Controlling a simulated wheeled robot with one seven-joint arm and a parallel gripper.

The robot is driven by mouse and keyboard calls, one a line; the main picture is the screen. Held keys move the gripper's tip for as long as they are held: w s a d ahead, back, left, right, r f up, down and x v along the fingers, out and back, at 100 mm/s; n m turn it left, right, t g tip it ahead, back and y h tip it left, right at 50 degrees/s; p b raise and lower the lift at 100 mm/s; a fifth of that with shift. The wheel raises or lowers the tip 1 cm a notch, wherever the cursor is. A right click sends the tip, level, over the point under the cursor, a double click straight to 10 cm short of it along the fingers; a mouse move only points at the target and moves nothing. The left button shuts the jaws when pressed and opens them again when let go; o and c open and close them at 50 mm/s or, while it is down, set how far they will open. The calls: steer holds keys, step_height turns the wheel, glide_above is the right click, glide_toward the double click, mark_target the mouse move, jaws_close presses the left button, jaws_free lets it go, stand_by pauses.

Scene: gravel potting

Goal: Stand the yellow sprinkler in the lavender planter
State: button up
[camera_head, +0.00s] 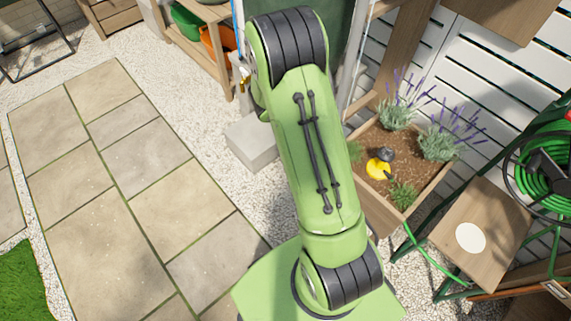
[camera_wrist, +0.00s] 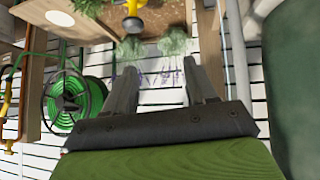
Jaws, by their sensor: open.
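The lavender planter (camera_head: 428,206) is a wooden box of brown soil by the white slatted wall. The yellow sprinkler (camera_head: 376,168) is inside it on the soil, near the left side; I cannot tell whether it stands upright or lies tilted. A dark grey rounded thing (camera_head: 387,154) is right behind it. In the wrist view the yellow sprinkler (camera_wrist: 133,24) shows at the top edge, partly cut off. My gripper (camera_wrist: 160,66) is open and empty, its fingers apart from the sprinkler. The head view does not show my gripper; my arm covers the middle.
Lavender plants (camera_head: 438,144) grow at the planter's back and right, with a small green tuft (camera_head: 403,195) in front. A wooden stool (camera_head: 483,232) and a green hose reel (camera_head: 548,165) stand at right. A grey block (camera_head: 250,143) is left. The paving is clear.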

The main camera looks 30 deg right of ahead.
steer(key=s+a+r+n+t+y, duration=0.2)
steer(key=a+r+n+y, duration=0.15)
steer(key=a+r, duration=0.4)
steer(key=s+a+r+n+t+y, duration=0.2)
steer(key=a+r+n, duration=0.3)
steer(key=a+r, duration=0.25)
steer(key=s+a+r+n+t+y, duration=0.2)
steer(key=s+a+r+n+y, duration=0.1)
steer(key=s+a+n, duration=0.5)
steer(key=shift+s+a+r, duration=0.7)
steer(key=shift+s+a, duration=0.4)
steer(key=shift+s, duration=0.1)
steer(key=shift+r+n, duration=0.1)
steer(key=shift+n, duration=0.15)
